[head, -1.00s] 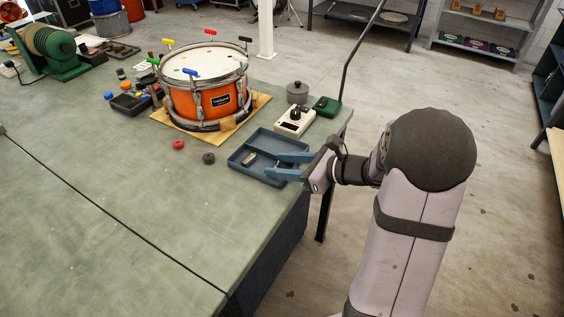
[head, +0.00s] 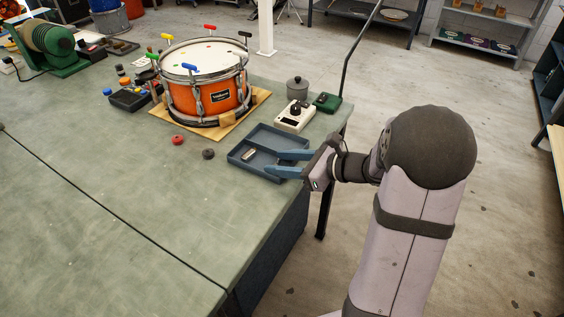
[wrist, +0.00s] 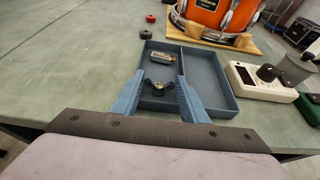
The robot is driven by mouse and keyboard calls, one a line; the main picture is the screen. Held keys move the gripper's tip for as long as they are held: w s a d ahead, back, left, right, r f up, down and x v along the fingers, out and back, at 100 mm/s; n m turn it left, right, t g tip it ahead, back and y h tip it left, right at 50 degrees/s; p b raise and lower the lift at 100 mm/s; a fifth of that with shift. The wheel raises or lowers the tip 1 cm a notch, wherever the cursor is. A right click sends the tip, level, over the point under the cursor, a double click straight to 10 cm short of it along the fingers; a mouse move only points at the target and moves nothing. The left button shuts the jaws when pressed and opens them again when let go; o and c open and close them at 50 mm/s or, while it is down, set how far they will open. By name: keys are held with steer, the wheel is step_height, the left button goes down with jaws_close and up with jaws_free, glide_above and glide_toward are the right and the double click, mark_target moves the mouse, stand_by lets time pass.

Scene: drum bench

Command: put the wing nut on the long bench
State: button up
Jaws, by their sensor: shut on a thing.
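The wing nut (wrist: 158,88), dark with a brassy centre, sits between the fingertips of my gripper (wrist: 158,84) in the wrist view. My gripper is shut on it. The fingers reach over the near part of a blue-grey tray (wrist: 222,95), at its left compartment. I cannot tell whether the nut touches the tray floor. In the head view my gripper (head: 274,163) is over the tray's right side, and the nut cannot be made out there. The long bench (head: 130,200) is the green-topped surface under the tray.
A small metal block (wrist: 162,57) lies farther back in the same compartment. A red disc (head: 178,140) and a dark disc (head: 208,154) lie left of the tray. An orange drum (head: 207,95) and a white device (head: 294,117) stand behind. The bench's front left is clear.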

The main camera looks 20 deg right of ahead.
steer(key=shift+f, duration=0.1)
steer(key=o, duration=1.2)
steer(key=shift+s+d, duration=0.2)
steer(key=shift+d, duration=0.15)
steer(key=v, duration=0.6)
steer(key=shift+s+d+r+b, duration=0.15)
steer(key=shift+s+r+b, duration=0.1)
steer(key=shift+b, duration=0.15)
